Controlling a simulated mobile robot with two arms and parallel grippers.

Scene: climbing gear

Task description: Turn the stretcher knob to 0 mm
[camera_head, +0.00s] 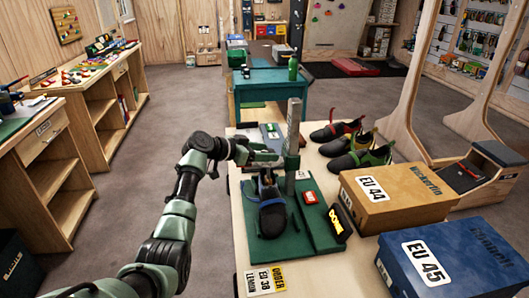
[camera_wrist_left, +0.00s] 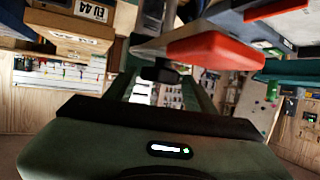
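The shoe stretcher has a green base (camera_head: 318,232) and a tall grey column (camera_head: 293,128) on the worktable. A dark shoe (camera_head: 271,209) with blue trim sits on it, toe toward me. My left gripper (camera_head: 268,160) is at the shoe's heel, just left of the column. In the left wrist view its fingers (camera_wrist_left: 160,92) are spread apart, with a small dark part (camera_wrist_left: 162,73) near the tips; I cannot tell whether they touch it. The knob and its scale cannot be made out clearly in the head view. My right gripper is out of view.
Shoe boxes EU 44 (camera_head: 400,195) and EU 45 (camera_head: 455,260) stand at right. More shoes (camera_head: 355,147) lie behind. An order card (camera_head: 265,280) lies at the front edge.

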